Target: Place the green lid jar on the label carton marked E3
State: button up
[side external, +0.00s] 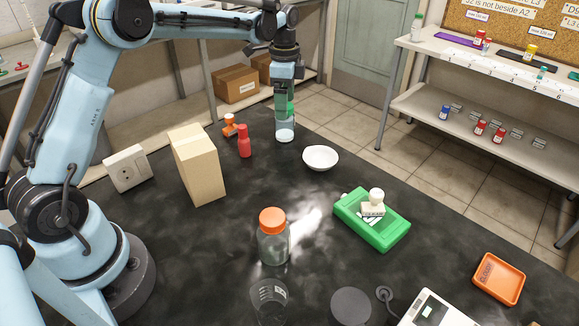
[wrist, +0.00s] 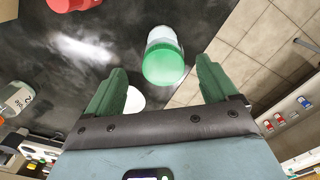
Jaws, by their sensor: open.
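The green lid jar (wrist: 163,62) shows in the wrist view between my fingertips, with a visible gap on each side. In the side external view its clear body with white contents (side external: 285,133) stands upright on the far part of the dark bench, and its lid is hard to separate from my green fingers. My gripper (side external: 284,103) points down over the jar; in the wrist view its two fingers (wrist: 163,72) are open. Brown cartons (side external: 237,85) with small labels sit on a low shelf behind the bench. I cannot read E3 on any of them.
A red bottle (side external: 244,142) and an orange-topped item (side external: 229,125) stand left of the jar. A white bowl (side external: 320,158) is close on its right. A tan box (side external: 197,165), green case (side external: 372,220) and orange-lidded jar (side external: 273,237) stand nearer. Bare bench lies between them.

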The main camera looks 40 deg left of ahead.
aim_at(285, 122)
jog(key=f, duration=0.5)
jog(key=shift+w+a+f, duration=0.1)
jog(key=shift+a, duration=0.1)
jog(key=c, duration=1.4)
